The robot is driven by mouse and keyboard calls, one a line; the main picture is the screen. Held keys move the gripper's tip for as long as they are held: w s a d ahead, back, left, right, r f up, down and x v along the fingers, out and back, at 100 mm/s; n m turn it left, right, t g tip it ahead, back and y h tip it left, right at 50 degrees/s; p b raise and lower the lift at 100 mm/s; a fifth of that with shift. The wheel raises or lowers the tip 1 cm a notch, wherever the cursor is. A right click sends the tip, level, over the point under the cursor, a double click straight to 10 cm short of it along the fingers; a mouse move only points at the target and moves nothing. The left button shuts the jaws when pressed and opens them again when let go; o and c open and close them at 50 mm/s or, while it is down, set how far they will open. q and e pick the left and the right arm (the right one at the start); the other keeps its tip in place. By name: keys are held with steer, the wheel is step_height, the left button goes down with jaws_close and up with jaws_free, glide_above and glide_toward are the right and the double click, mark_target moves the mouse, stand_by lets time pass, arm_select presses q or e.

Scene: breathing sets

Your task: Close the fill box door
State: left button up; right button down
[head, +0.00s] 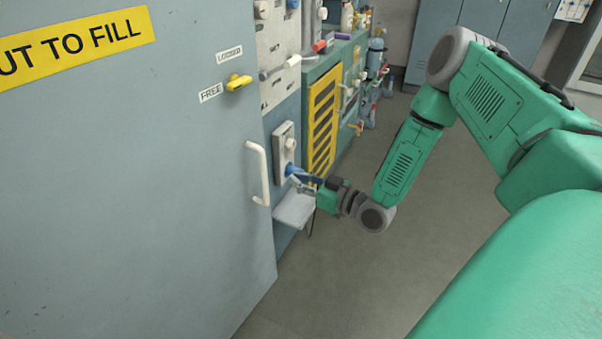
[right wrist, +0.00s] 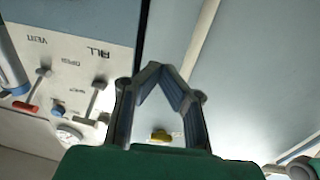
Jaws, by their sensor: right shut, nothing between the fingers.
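The fill box door (head: 120,190) is a large grey-blue panel on the left of the head view, with a yellow label ending in "TO FILL". A white bar handle (head: 257,172) stands near its right edge. A yellow latch (head: 238,82) sits above, between the "LOCKED" and "FREE" tags, nearer "FREE". How far the door stands from its frame is hard to tell. My right gripper (head: 291,173) is shut and empty, just right of the handle and apart from it. Its blue fingers (right wrist: 158,72) meet in the right wrist view. My left gripper is out of view.
A small grey shelf (head: 295,209) juts out below my right gripper. A valve panel (head: 278,45) and a yellow slatted grille (head: 322,122) continue the row. Blue lockers (head: 508,40) stand at the back. The floor (head: 340,260) to the right is clear.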

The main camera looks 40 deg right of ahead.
steer(key=b+x, duration=0.2)
steer(key=x, duration=0.7)
steer(key=shift+w, duration=0.35)
